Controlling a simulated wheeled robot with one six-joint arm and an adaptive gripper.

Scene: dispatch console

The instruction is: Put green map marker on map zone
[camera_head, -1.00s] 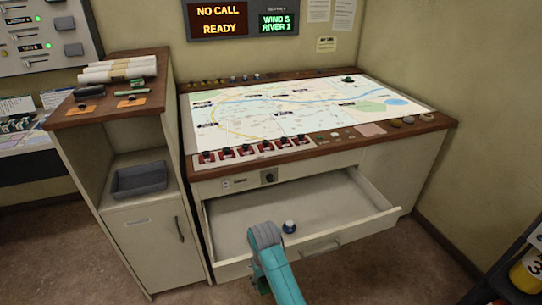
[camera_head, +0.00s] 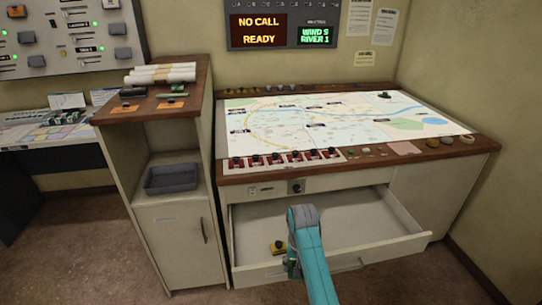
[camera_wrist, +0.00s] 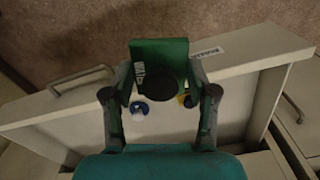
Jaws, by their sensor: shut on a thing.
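My gripper (camera_wrist: 163,92) is shut on the green map marker (camera_wrist: 158,50), a green block with a dark round knob. In the wrist view the marker sits between the two fingers, over the open drawer (camera_wrist: 60,130). In the head view my teal arm hides most of my gripper (camera_head: 292,264), which is low by the drawer front. The map (camera_head: 300,118) lies on the console top, up and behind the gripper. It has a blue river, green patches and small black labels. A dark green piece (camera_head: 384,95) stands at its far right edge.
The drawer (camera_head: 395,242) stands open below the map. Inside are a yellow piece with a dark knob (camera_head: 278,246) and a blue-and-white round piece (camera_wrist: 138,108). Red-based switches (camera_head: 285,158) line the console's front edge. A wooden-topped cabinet (camera_head: 165,215) stands left.

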